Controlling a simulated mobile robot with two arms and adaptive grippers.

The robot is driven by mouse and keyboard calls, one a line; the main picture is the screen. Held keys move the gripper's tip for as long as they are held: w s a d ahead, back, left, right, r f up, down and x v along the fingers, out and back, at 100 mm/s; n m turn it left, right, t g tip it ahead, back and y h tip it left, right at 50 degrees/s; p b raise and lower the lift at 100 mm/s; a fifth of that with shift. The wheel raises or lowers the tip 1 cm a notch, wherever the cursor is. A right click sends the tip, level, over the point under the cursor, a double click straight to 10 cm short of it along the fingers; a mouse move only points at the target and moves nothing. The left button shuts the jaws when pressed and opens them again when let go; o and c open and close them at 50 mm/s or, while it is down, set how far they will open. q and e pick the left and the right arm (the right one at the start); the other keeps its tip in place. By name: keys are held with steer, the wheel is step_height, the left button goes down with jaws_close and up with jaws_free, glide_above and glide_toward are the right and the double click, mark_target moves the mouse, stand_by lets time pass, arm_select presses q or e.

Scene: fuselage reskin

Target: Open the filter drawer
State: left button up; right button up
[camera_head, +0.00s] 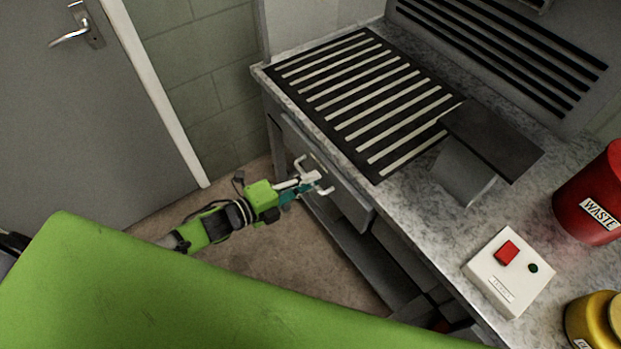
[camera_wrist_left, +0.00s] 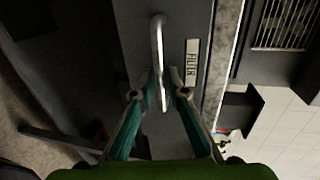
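The filter drawer (camera_head: 347,196) is the grey front under the left part of the bench top. It looks about flush with the bench. A pale bar handle (camera_head: 300,165) stands out from it. The handle (camera_wrist_left: 156,38) also shows in the left wrist view, beside a label (camera_wrist_left: 191,62) reading FILTER. My left gripper (camera_head: 312,184) is at the handle. In the wrist view its two teal fingers (camera_wrist_left: 162,88) lean inward, one on each side of the bar, and look shut on it. My right gripper is not in view.
The bench top carries a slotted black grille (camera_head: 365,95), a dark angled plate on a grey block (camera_head: 490,140), a white box with a red button (camera_head: 508,272), a red WASTE can (camera_head: 592,200) and a yellow container (camera_head: 592,322). The floor (camera_head: 270,255) before the drawer is clear.

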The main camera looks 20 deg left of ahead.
arm_select(q)
steer(key=shift+w+d, duration=0.2)
steer(key=shift+w, duration=0.05)
jaws_close()
steer(key=shift+f, duration=0.1)
steer(key=shift+s, duration=0.1)
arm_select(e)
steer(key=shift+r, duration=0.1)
